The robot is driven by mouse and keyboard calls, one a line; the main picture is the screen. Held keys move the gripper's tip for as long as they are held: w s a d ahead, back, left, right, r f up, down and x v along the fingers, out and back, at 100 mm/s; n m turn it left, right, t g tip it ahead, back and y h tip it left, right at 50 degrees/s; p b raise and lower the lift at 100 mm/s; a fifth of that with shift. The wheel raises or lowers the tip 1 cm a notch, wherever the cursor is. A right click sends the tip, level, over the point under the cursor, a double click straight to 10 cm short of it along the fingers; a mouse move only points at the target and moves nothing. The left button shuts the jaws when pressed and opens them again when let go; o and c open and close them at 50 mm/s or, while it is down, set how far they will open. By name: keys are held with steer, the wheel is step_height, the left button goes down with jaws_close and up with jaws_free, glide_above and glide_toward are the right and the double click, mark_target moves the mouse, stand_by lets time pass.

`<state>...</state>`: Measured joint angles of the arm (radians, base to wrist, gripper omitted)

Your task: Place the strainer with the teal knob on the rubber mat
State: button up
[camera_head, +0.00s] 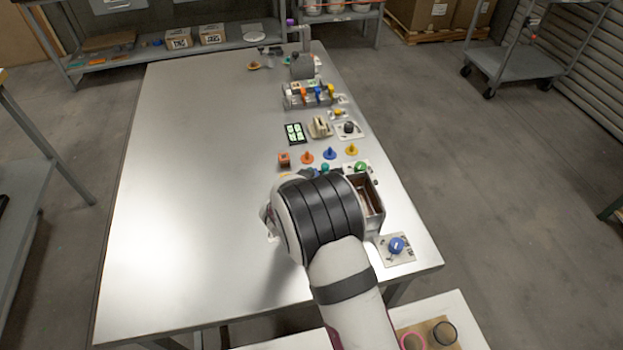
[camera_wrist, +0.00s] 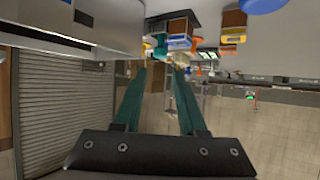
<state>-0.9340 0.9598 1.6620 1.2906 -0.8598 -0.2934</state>
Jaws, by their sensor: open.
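A small teal knob (camera_head: 325,168) shows just beyond my arm in the head view; the body below it is hidden, so I cannot tell for sure that it is the strainer. A teal-blue bit (camera_wrist: 160,46) also shows near the fingertips in the wrist view, too small to identify. My gripper (camera_wrist: 160,74) is open, its two green fingers apart with nothing visible between them. In the head view my arm hides the gripper. I cannot pick out the rubber mat with certainty.
Orange (camera_head: 307,156), blue (camera_head: 329,154) and yellow (camera_head: 351,150) cone-shaped pieces stand in a row beyond my arm. A dark open box (camera_head: 371,197) is right of it, and a blue knob on a plate (camera_head: 397,245) sits nearer. The table's left side (camera_head: 190,180) is clear.

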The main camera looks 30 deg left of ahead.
steer(key=s+d+r+m+g+y, duration=0.1)
steer(key=s+d+r+g, duration=0.25)
steer(key=d+r, duration=0.4)
steer(key=s+d+r+m+g+y, duration=0.1)
steer(key=s+d+r+m+g, duration=0.15)
steer(key=s+d+r, duration=0.5)
steer(key=s+d+m+g+h, duration=0.2)
steer(key=s+d+m+g, duration=0.2)
steer(key=s+d, duration=1.6)
steer(key=shift+s+f+g+h, duration=0.15)
steer(key=shift+s+g+h, duration=0.3)
steer(key=shift+g, duration=0.65)
